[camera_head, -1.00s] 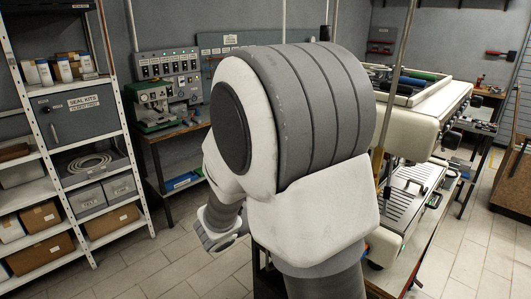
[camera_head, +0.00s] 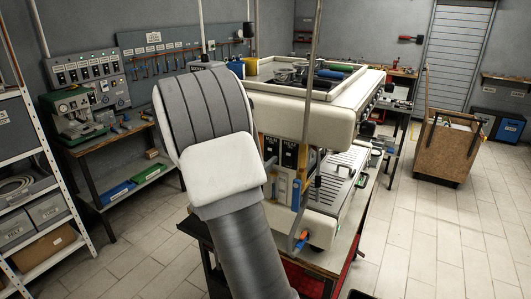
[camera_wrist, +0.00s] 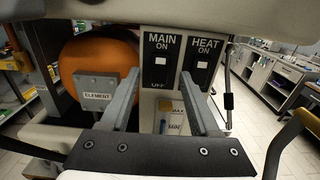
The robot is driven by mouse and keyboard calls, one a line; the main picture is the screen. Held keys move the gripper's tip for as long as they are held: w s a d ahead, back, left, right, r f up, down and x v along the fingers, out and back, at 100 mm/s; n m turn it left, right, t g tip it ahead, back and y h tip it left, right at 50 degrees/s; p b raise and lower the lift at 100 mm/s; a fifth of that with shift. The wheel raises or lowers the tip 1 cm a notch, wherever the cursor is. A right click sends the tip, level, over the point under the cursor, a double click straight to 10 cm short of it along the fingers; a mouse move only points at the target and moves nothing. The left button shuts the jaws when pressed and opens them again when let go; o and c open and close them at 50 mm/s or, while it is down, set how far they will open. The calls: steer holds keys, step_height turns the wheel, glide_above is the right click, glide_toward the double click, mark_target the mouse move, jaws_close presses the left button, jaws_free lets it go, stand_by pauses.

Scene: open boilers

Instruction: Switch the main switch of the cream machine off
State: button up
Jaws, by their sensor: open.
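The cream machine (camera_head: 310,122) stands on a bench right of centre in the head view, with two dark switch plates on its near side. In the wrist view the main switch (camera_wrist: 161,61) is a black plate marked MAIN, ON at the top and OFF at the bottom, with a small white part near the upper middle. I cannot tell its setting for sure. The heat switch (camera_wrist: 202,60) sits to its right. My gripper (camera_wrist: 160,80) is open and empty, its fingers pointing at the panel on either side of the main switch's lower part. It is hidden in the head view.
An orange boiler (camera_wrist: 97,61) with an ELEMENT box (camera_wrist: 97,93) lies left of the fingers. A machine part overhangs the panel at the top. A bench with a green machine (camera_head: 75,114) stands at left. A wooden cart (camera_head: 448,150) stands at right, with open floor around it.

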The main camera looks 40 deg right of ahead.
mark_target(270, 153)
steer(key=shift+x, duration=1.25)
jaws_close()
